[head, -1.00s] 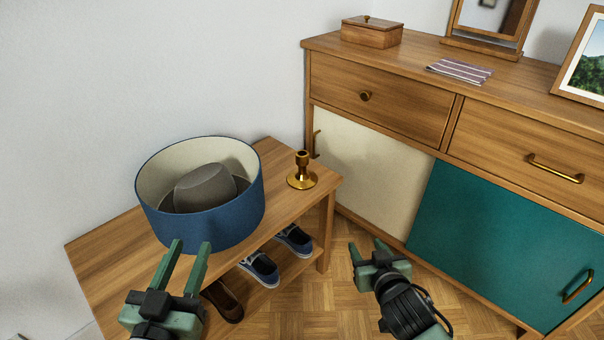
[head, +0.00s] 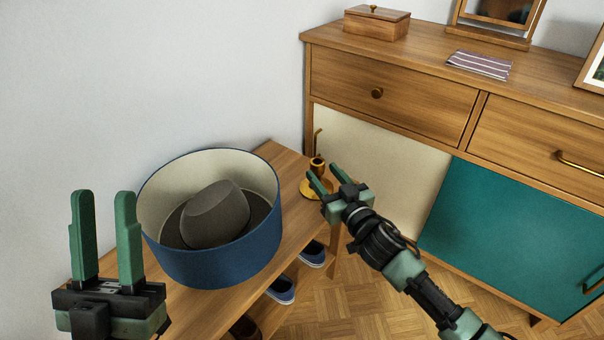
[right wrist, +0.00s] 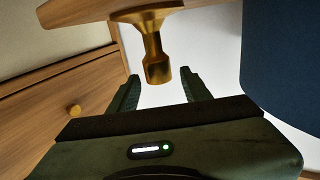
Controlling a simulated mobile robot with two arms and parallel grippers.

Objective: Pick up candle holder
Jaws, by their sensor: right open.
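The brass candle holder (head: 318,166) stands upright on the far right end of the low wooden bench (head: 290,160), its round base partly hidden by my right gripper. My right gripper (head: 322,176) is open at the candle holder. In the right wrist view the candle holder (right wrist: 157,65) hangs upside down in the picture, its socket end near the gap between the open fingers of my right gripper (right wrist: 160,88). I cannot tell whether they touch it. My left gripper (head: 103,235) is open and empty at the left, in front of the blue round box.
The blue round box (head: 225,260) with a grey hat (head: 215,213) inside fills the bench left of the candle holder. Shoes (head: 281,289) sit on the shelf below. A wooden sideboard (head: 390,90) with a teal door (head: 500,215) stands at the right.

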